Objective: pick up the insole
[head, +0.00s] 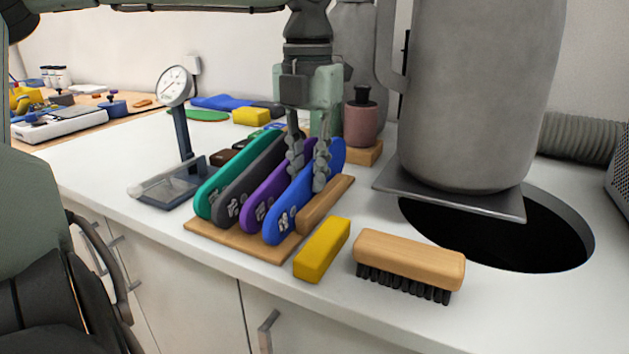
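Several insoles stand on edge side by side in a wooden rack (203,232): a green one (212,189), a dark grey one (233,192), a purple one (262,188) and a blue one (285,211). My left gripper (308,172) points down over the rack from above. One finger is between the purple and blue insoles, the other on the right side of the blue insole. The blue insole stands between the fingers, still in the rack. Whether the fingers press on it I cannot tell. My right gripper does not show.
A yellow block (322,249) and a wooden brush (410,259) lie right of the rack. A dial gauge (175,86) stands left. A large grey vessel (474,100) stands on a plate beside a dark round opening (500,236). A pink bottle (361,123) is behind.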

